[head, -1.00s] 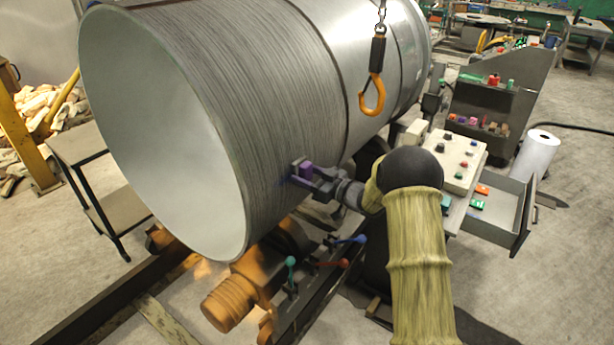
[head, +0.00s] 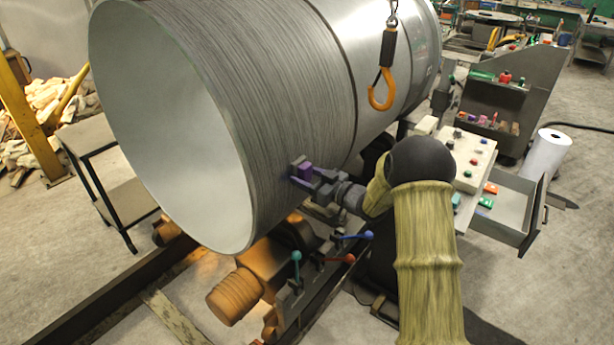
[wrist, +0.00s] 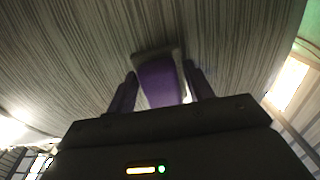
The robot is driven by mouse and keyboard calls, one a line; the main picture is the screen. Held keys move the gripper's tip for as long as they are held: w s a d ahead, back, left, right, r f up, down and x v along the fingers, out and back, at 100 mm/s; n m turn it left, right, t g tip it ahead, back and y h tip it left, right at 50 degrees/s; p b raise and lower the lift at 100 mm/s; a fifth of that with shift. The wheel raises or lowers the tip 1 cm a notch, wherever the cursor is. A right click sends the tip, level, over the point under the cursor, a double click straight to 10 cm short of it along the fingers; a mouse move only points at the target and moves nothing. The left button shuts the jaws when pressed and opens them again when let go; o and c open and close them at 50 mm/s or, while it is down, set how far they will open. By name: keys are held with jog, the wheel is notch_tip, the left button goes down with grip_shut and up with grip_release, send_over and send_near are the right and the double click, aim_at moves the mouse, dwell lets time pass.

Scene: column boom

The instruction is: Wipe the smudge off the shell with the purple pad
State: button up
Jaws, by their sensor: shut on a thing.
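The shell (head: 270,90) is a large grey metal cylinder with a brushed surface, lying on its side with its open end toward the left. It fills the upper part of the wrist view (wrist: 80,50). My gripper (head: 303,174) is shut on the purple pad (head: 306,171) at the lower right side of the shell. In the wrist view the pad (wrist: 158,86) sits between the two fingers, with a dark plate at its far end against or very close to the shell; contact cannot be told for sure.
An orange hook (head: 381,92) hangs in front of the shell's right part. Levers with coloured knobs (head: 297,257) and an orange motor (head: 235,296) stand below the gripper. A control panel (head: 470,158) and an open drawer (head: 510,225) are to the right of my arm.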

jog(key=shift+s+a+b, duration=0.25)
jog(key=shift+s+a, duration=0.3)
jog(key=shift+s, duration=0.2)
jog(key=shift+s+a+b, duration=0.25)
jog(key=shift+s+a, duration=0.25)
jog(key=shift+s, duration=0.2)
jog(key=shift+s+a+b, duration=0.6)
jog(key=shift+s+a, duration=0.7)
jog(key=shift+s, duration=0.1)
jog(key=shift+s, duration=0.1)
jog(key=shift+s, duration=0.1)
send_near(279, 186)
jog(key=shift+w+a+b, duration=0.25)
jog(key=shift+w+b, duration=0.1)
jog(key=shift+b, duration=0.1)
jog(key=shift+w, duration=0.1)
